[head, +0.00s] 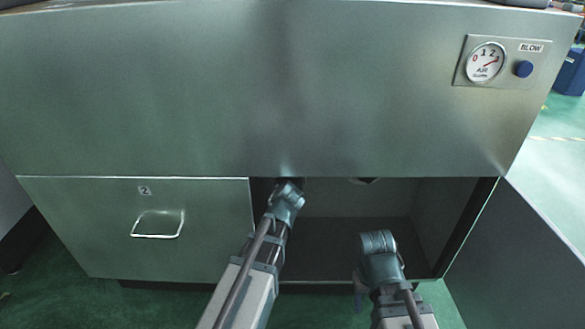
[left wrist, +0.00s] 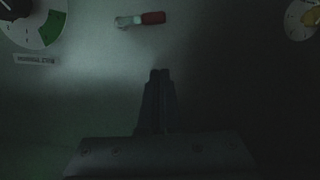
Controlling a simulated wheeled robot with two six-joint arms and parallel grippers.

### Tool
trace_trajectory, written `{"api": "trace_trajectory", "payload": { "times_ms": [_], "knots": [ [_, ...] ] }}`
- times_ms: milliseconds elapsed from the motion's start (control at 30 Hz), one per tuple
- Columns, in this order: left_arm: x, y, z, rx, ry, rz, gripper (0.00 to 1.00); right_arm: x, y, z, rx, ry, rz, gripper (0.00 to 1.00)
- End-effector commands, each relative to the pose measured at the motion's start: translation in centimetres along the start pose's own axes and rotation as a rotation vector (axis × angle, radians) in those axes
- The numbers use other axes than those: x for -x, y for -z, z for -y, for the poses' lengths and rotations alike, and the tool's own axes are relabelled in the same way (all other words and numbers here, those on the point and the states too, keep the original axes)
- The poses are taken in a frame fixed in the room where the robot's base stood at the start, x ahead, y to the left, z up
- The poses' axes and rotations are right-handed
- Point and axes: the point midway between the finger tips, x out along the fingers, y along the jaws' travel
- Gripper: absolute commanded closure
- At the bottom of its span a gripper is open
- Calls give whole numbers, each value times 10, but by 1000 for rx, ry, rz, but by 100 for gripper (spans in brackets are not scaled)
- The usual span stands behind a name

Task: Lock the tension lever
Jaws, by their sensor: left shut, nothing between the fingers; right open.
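The lever does not show in the head view.
In the left wrist view, a dial with a green sector (left wrist: 48,28) is at upper left and another dial (left wrist: 304,18) at upper right. In the head view, a closed drawer (head: 105,225) is left of the open bay (head: 350,225). An air gauge (head: 486,62) is above right.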

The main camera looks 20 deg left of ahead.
Motion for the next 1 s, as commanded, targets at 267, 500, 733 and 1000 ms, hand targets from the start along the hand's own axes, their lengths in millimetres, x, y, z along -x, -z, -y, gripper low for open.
{"api": "trace_trajectory", "payload": {
  "times_ms": [267,500,733,1000],
  "knots": [
    [-64,-2,0,0,1,0,100,-16,1,2,0,0,-1,48],
    [-70,-34,1,-2,-1,0,100,-49,3,5,0,0,-3,48],
    [-72,-40,0,0,-1,0,100,-55,4,6,0,0,-4,48],
    [-71,-39,0,0,0,0,100,-54,4,5,0,0,-4,48]
  ]
}}
